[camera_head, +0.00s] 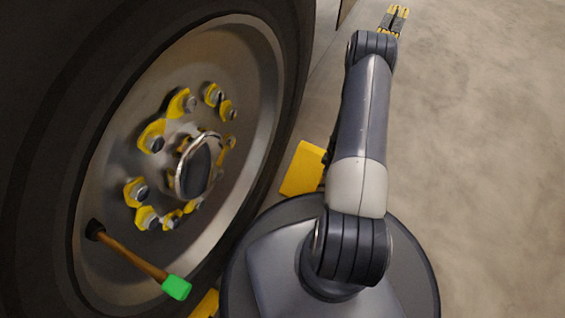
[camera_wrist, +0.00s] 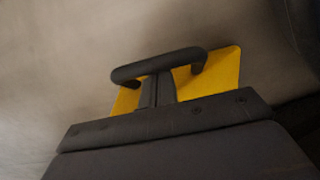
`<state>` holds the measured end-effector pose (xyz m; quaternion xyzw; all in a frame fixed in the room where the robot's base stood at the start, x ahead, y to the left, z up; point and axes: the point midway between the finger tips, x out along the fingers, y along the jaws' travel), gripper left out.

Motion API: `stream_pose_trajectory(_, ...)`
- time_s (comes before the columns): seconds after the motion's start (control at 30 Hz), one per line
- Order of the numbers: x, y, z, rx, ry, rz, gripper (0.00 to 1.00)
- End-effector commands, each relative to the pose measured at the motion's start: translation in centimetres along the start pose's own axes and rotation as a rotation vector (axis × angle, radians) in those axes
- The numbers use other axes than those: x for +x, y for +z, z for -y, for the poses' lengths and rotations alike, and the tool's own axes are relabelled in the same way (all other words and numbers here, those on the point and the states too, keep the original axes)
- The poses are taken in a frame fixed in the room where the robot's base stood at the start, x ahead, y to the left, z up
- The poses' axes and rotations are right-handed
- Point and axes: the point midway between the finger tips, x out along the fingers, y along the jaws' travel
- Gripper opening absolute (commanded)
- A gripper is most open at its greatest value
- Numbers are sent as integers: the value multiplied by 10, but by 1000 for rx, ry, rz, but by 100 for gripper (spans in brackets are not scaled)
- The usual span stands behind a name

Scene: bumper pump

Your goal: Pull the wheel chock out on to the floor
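The wheel chock is a yellow block (camera_head: 303,170) beside the tyre in the head view, partly hidden by my arm. In the wrist view its yellow plate (camera_wrist: 220,75) carries a black bar handle (camera_wrist: 160,66). The dark grey housing of my gripper (camera_wrist: 157,92) fills the bottom of the wrist view and hides the chock's lower part. A narrow grey part, which looks like my fingers, reaches up to the middle of the handle. I cannot tell whether the fingers are closed on it. In the head view this end is hidden behind my arm.
The big wheel (camera_head: 240,100) stands along the left, with yellow markers around its nuts. A green-ended stick (camera_head: 176,287) juts from it. Another yellow piece (camera_head: 206,304) shows at the bottom. A small yellow-and-grey part (camera_head: 393,20) shows beyond my elbow. The floor (camera_head: 480,160) at right is clear.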

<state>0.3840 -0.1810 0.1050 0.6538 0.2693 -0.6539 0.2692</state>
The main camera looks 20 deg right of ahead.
Motion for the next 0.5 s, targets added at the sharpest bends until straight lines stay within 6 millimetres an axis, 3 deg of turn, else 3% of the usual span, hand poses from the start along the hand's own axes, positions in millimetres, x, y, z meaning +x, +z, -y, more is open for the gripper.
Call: stream_pose_trajectory(0.5, 0, 32, 0, 2, -1, 0, 0)
